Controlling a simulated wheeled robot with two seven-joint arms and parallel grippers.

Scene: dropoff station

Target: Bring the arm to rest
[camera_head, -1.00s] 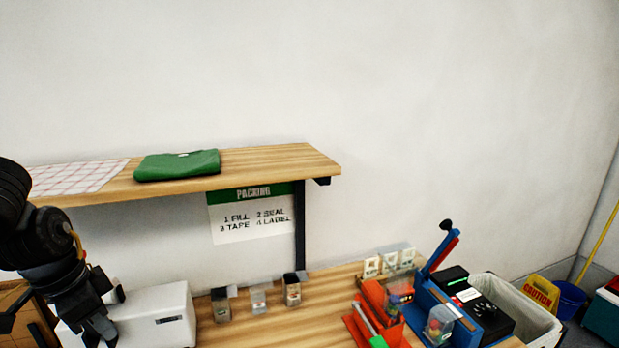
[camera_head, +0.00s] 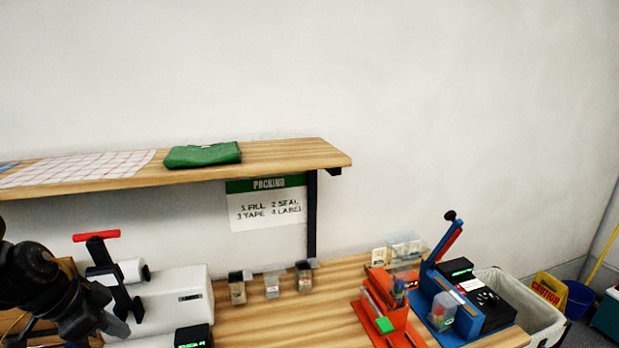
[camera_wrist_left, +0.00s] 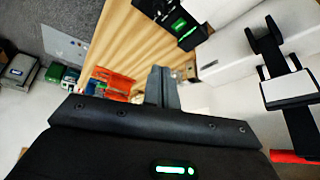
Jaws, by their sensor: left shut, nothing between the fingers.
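Behind the fingers the wooden tabletop shows. My right gripper is in neither view.
Small bins (camera_head: 272,284) line the table's back. A shelf (camera_head: 300,155) with a green cloth (camera_head: 203,155) hangs above. The middle tabletop (camera_head: 290,325) is clear.

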